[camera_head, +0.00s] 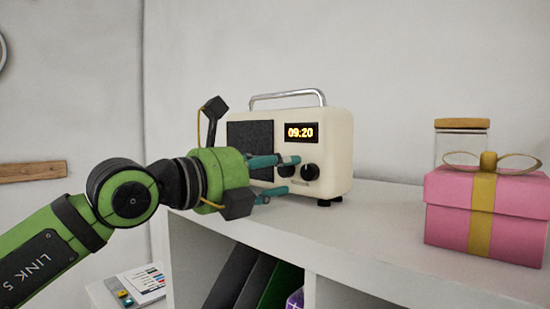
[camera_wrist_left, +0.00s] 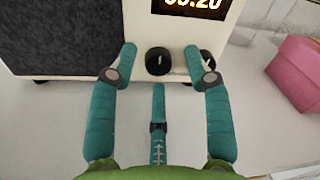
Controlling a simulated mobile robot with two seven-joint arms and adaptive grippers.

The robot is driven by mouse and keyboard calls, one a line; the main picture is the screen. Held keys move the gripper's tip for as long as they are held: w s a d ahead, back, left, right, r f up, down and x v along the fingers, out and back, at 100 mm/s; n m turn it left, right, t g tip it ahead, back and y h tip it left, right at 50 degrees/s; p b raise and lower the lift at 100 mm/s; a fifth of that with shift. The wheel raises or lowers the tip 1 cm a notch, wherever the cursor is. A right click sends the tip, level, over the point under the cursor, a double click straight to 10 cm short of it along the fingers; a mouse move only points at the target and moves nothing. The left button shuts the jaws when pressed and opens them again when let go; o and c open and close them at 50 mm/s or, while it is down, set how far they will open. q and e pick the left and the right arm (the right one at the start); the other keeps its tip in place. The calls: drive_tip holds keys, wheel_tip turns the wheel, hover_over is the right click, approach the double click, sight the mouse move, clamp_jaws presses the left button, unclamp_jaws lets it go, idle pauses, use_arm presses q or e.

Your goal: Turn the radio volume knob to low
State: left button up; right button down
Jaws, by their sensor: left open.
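A cream radio (camera_head: 338,150) with a dark speaker grille, a silver handle and a lit 09:20 display stands on the white cabinet top. Two black knobs sit below the display: a left knob (camera_head: 287,170) and a right knob (camera_head: 310,172). Labels on them are too small to read. My left gripper (camera_head: 292,175) is open in front of the radio, its teal fingers pointing at the knob area. In the left wrist view the left knob (camera_wrist_left: 158,61) lies between the fingertips, apart from both. The right knob (camera_wrist_left: 206,60) is partly hidden behind one finger. My right gripper is out of view.
The white cabinet top (camera_head: 385,215) is clear right of the radio. A pink gift box (camera_head: 455,210) with a gold ribbon and a glass jar (camera_head: 462,142) stand farther right. Books (camera_head: 255,280) fill the shelf below.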

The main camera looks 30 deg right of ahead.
use_arm(q)
drive_tip(key=shift+w+d+f, duration=0.1)
drive_tip(key=shift+w+d, duration=0.05)
drive_tip(key=shift+d, duration=0.15)
drive_tip(key=shift+a, duration=0.35)
clamp_jaws()
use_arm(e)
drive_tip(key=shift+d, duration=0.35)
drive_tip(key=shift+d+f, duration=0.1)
